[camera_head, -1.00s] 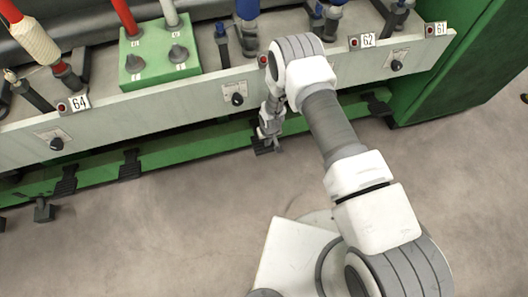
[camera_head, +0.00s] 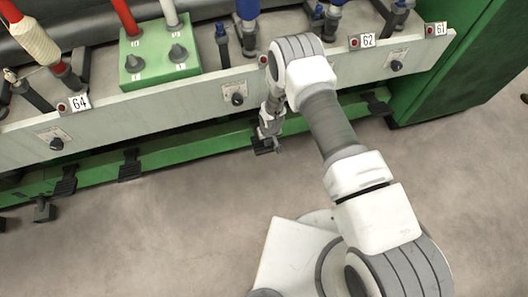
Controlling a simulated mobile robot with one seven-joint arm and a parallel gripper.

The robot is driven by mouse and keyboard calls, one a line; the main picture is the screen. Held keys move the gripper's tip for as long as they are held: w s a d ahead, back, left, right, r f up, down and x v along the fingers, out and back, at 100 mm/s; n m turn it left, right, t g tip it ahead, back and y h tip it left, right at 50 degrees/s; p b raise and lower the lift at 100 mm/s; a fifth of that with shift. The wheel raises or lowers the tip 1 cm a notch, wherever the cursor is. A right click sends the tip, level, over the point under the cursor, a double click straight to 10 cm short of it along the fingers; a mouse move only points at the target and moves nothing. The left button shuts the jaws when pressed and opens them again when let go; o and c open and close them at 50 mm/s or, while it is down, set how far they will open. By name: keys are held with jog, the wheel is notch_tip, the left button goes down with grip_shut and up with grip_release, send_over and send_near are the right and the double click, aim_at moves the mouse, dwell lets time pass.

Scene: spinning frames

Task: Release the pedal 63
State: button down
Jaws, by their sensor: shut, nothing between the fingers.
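A black pedal (camera_head: 262,147) sticks out from the green base rail below the middle panel section, between the number plates 64 and 62. It is partly hidden by my gripper. No number 63 shows; my arm covers part of that panel. My gripper (camera_head: 278,149) points down beside the right side of this pedal and is shut with nothing in it. I cannot tell whether it touches the pedal, or whether the pedal is pressed down.
Other black pedals stand along the rail, one at the left (camera_head: 130,165) and one at the right (camera_head: 378,105). The pale panel (camera_head: 180,100) with knobs runs above them. A green cabinet (camera_head: 450,80) closes the right side. The grey floor (camera_head: 170,230) in front is clear.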

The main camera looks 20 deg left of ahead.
jog(key=shift+f, duration=0.15)
jog(key=shift+f+b, duration=1.15)
jog(key=shift+b, duration=0.05)
jog(key=shift+s+d+r+p, duration=0.2)
jog(key=shift+s+r+p, duration=0.1)
jog(key=shift+r+p, duration=0.15)
jog(key=s+d+r+p, duration=0.2)
jog(key=s+d+p, duration=0.1)
jog(key=s+p, duration=0.2)
jog(key=shift+s+d+r, duration=0.3)
jog(key=shift+s+r, duration=0.1)
dwell(0.3)
